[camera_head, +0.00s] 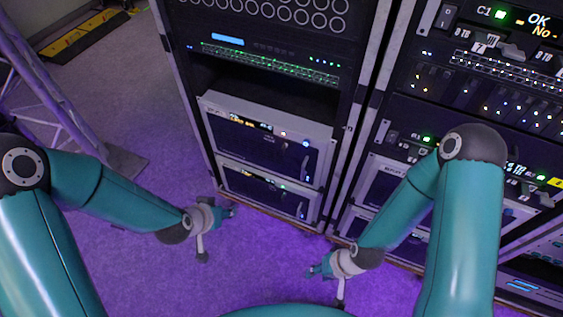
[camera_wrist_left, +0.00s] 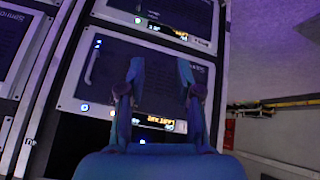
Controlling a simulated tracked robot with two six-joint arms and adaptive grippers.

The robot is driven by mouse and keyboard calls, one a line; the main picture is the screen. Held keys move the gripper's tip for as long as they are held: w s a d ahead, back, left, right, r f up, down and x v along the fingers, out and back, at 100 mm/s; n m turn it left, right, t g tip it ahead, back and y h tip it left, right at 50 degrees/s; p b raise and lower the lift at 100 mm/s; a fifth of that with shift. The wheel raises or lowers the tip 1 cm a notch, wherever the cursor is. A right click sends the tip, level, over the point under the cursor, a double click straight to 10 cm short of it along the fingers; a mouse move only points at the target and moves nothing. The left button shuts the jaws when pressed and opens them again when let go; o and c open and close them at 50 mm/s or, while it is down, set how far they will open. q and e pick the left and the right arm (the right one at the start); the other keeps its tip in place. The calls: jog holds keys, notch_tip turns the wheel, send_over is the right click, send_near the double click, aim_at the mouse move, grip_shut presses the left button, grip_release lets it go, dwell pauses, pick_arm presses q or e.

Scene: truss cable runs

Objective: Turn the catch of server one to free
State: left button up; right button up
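In the head view, the left rack holds two white-framed server units, an upper server (camera_head: 285,150) and a lower server (camera_head: 262,187). Each has a dark front and a bar handle at its right side. I cannot tell which is server one, and no catch is clearly made out. My left gripper (camera_head: 231,212) is low in front of the lower server, apart from it. In the left wrist view, upside down, its two fingers (camera_wrist_left: 161,68) are apart with nothing between them, before a server front (camera_wrist_left: 112,68). My right gripper (camera_head: 311,271) hangs near the floor; its fingers are too small to judge.
A second rack (camera_head: 430,110) with lit panels stands to the right, partly behind my right arm. A metal truss (camera_head: 50,90) stands at the left, and a yellow-black strip (camera_head: 82,36) lies behind it. The purple floor (camera_head: 150,260) before the racks is clear.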

pick_arm(q)
jog(key=w+d+r+m+t+h+b, duration=0.1)
jog(key=w+d+r+m+t+b, duration=0.2)
jog(key=w+b, duration=0.45)
jog(key=t+h+b, duration=0.2)
jog(key=t+b, duration=0.1)
jog(key=b, duration=0.5)
send_near(285, 144)
jog(key=f+b+x, duration=0.1)
jog(key=b+x, duration=0.1)
jog(key=x, duration=0.6)
jog(key=shift+a+f, duration=0.15)
jog(key=shift+a, duration=0.1)
pick_arm(e)
notch_tip(285, 144, down, 20)
jog(key=shift+f, duration=0.2)
pick_arm(q)
jog(key=shift+s, duration=0.1)
grip_shut()
